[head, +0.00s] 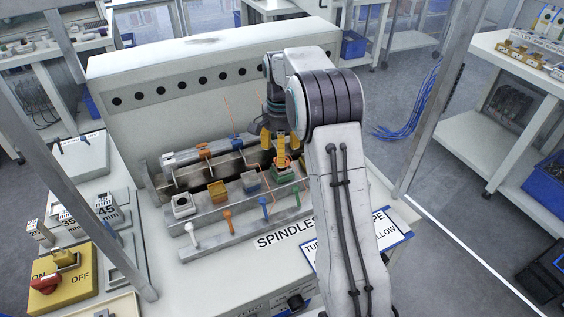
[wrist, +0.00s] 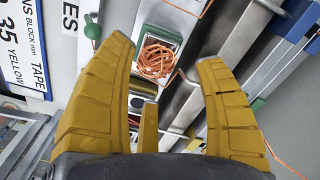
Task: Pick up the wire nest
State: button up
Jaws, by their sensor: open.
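The wire nest (wrist: 157,60) is a loose tangle of thin orange wire. In the wrist view it lies in a pale square holder with a green edge (wrist: 163,36). My gripper (wrist: 163,54) is open, with one yellow finger on each side of the nest in that view and nothing held between them. In the head view my gripper (head: 276,147) hangs over the stepped rack, above a green block (head: 285,173). The nest there is hard to tell apart from the yellow fingers. I cannot tell the exact height of the fingertips above it.
A tall white panel (head: 180,85) with dark holes stands behind. Thin orange wires rise near my gripper. A switch box (head: 62,285) sits at the left.

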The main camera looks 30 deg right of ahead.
jog(key=shift+s+d+f, duration=0.1)
jog(key=shift+s+f, duration=0.1)
jog(key=shift+f, duration=1.75)
jog(key=shift+o, duration=0.2)
jog(key=c, duration=1)
